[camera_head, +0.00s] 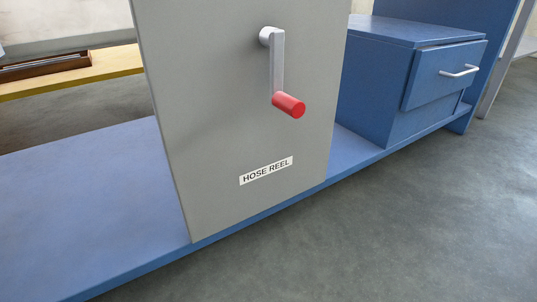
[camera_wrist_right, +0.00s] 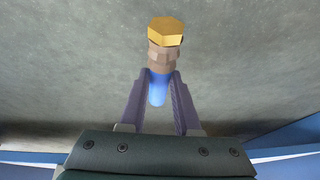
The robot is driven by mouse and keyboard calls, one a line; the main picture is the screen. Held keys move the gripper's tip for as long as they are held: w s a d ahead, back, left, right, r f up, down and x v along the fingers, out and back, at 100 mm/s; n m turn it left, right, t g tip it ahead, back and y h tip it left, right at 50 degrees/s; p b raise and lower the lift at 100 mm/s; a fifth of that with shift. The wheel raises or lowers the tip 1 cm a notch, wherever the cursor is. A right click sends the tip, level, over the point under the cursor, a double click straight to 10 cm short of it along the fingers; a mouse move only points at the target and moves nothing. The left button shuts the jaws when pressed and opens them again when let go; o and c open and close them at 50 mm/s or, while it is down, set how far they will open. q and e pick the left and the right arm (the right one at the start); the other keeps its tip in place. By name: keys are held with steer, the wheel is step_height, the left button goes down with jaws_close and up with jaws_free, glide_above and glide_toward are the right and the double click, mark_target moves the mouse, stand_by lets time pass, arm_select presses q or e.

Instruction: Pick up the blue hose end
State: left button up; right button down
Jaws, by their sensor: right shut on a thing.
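The blue hose end (camera_wrist_right: 158,88) shows in the right wrist view, with a brown collar (camera_wrist_right: 163,57) and a gold hex fitting (camera_wrist_right: 166,31) at its tip. My right gripper (camera_wrist_right: 160,82) is shut on the blue part, one finger on each side. The fitting points away from the gripper, with grey floor behind it. Neither the hose end nor my right gripper shows in the head view. My left gripper is in neither view.
A grey panel labelled HOSE REEL (camera_head: 266,171) carries a crank with a red handle (camera_head: 289,105). It stands on a blue base (camera_head: 90,205). A blue drawer cabinet (camera_head: 440,75) stands at right. Open grey floor (camera_head: 400,230) lies in front.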

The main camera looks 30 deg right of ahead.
step_height(320, 180, up, 15)
steer(key=p, duration=1.1)
steer(key=shift+f, duration=0.15)
